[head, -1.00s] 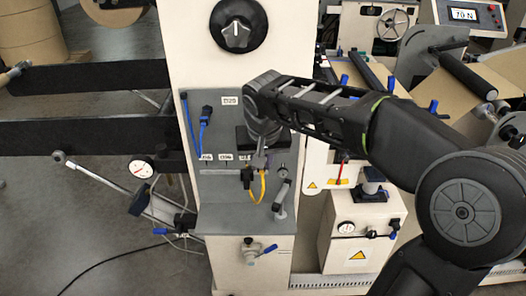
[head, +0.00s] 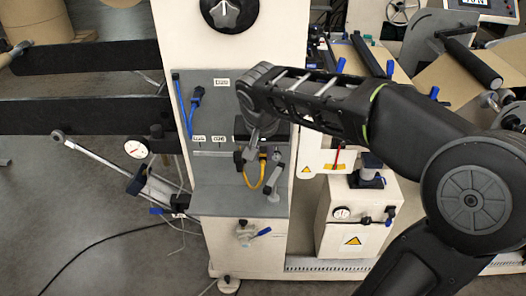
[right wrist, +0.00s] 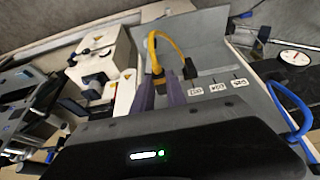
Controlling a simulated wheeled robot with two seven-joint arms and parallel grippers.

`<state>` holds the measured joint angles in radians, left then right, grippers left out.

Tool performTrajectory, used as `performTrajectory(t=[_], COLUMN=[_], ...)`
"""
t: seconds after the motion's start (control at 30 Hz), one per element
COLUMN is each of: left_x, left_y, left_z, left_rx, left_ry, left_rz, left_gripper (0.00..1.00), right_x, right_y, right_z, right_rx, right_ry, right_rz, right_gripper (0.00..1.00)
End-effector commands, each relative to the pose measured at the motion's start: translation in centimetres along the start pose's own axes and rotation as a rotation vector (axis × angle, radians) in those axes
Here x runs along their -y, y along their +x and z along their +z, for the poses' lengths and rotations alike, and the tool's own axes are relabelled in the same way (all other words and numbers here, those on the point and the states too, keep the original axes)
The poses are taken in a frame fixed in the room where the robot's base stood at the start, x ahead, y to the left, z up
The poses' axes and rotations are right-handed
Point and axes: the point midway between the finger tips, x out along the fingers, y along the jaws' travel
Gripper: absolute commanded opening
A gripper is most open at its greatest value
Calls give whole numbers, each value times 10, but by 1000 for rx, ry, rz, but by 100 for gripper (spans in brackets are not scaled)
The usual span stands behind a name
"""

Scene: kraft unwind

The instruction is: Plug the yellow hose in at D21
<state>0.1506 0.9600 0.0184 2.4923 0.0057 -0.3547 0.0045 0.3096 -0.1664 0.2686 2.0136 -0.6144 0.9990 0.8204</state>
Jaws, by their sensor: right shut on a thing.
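The yellow hose (head: 257,182) hangs in a short loop in front of the grey panel (head: 240,204); it also shows in the right wrist view (right wrist: 172,40). My right gripper (head: 251,152) is shut on one end of it. In the right wrist view the gripper's purple-grey fingers (right wrist: 160,92) close around that end. The hose's other end has a black plug (right wrist: 190,69), close to the row of small labels (right wrist: 217,87). The label text is too small to read surely, so I cannot tell which is D21. My left gripper is not in view.
A blue hose (head: 188,112) hangs on the panel's left side. A grey lever handle (head: 275,172) stands right of the yellow loop. A large black knob (head: 228,12) is above. A cream box with a gauge (head: 342,213) stands at the right.

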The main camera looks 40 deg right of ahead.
Motion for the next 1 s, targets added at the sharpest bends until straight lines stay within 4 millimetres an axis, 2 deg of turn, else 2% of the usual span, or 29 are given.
performTrajectory(t=[0.77, 1.0], left_x=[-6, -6], left_y=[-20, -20], left_z=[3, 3], left_rx=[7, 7], left_ry=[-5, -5], left_rz=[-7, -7], left_gripper=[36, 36], right_x=[0, 0], right_y=[15, 22], right_z=[-41, -52], right_rx=[1, 0], right_ry=[1, 0], right_rz=[1, 0], right_gripper=[0, 0])
